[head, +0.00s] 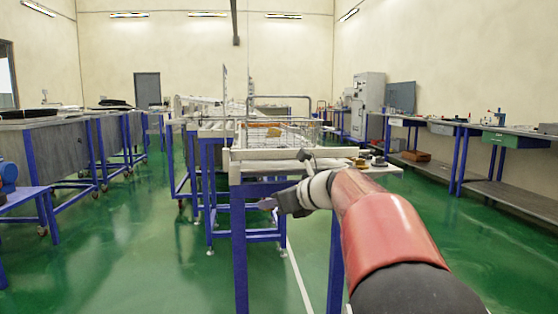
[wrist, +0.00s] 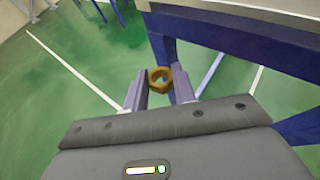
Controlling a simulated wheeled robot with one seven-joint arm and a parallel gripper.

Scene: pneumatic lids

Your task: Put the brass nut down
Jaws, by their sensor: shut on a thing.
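The brass nut (wrist: 152,86) is a small golden ring with a hole through it, seen between my fingertips in the wrist view. My gripper (wrist: 160,84) is shut on it. The nut is held in the air, with the green floor and a blue table leg behind it. In the head view my gripper (head: 266,204) is in front of the near blue-legged table, below the level of its top. The nut cannot be made out in the head view.
The near table (head: 262,167) has a pale top; small dark and brass-coloured pieces (head: 360,163) lie at its right end. A wire basket (head: 280,133) stands farther back. Grey-topped benches line both sides. Green floor (head: 130,250) is open at the left.

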